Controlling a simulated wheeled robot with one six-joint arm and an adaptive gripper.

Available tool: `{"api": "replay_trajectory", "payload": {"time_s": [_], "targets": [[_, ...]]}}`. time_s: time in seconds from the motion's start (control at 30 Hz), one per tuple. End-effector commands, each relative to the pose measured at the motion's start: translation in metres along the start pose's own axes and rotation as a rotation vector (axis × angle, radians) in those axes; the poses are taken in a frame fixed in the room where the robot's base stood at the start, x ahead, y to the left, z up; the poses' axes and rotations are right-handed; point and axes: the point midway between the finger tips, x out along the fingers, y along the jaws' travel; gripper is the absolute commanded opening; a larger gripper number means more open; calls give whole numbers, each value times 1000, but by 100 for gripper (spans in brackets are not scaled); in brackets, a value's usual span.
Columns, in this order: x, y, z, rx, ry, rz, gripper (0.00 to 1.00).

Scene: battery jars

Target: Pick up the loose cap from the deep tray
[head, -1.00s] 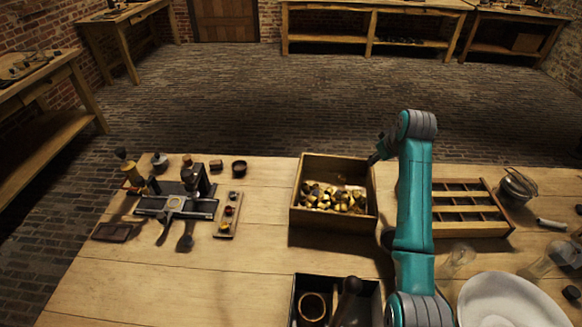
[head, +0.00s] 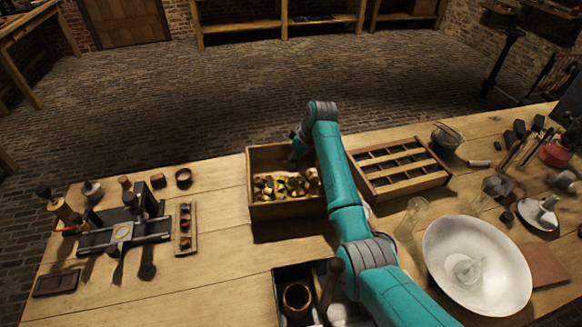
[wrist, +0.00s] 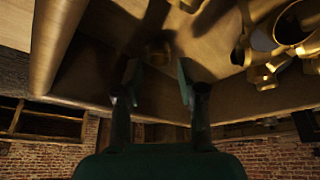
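The deep tray (head: 290,211) is a wooden box at the table's far edge. Brass caps (head: 285,186) are heaped in its front part, and several show at the right of the wrist view (wrist: 262,75). My gripper (head: 292,158) reaches down into the back of the tray, partly hidden by my arm in the head view. In the wrist view my gripper (wrist: 158,72) has two fingers spread apart. A dark brownish cap (wrist: 158,52) lies apart from the heap on the tray floor, just beyond and between the fingertips. No contact with it is visible.
A compartmented wooden tray (head: 405,190) stands right of the deep tray. A dark box (head: 277,285) with a round jar stands nearer. A large white bowl (head: 440,270) is at right, a metal fixture (head: 125,235) at left.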

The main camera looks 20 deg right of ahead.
Motion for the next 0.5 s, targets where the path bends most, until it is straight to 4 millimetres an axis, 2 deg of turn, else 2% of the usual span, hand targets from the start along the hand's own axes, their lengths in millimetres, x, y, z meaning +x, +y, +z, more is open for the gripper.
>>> {"api": "replay_trajectory", "payload": {"time_s": [0.1,0.2,0.47,0.5], "targets": [[15,-1,0,0,-1,-1,39],[22,0,0,1,0,0,39],[24,0,0,0,0,1,39],[24,0,0,0,0,1,29]]}}
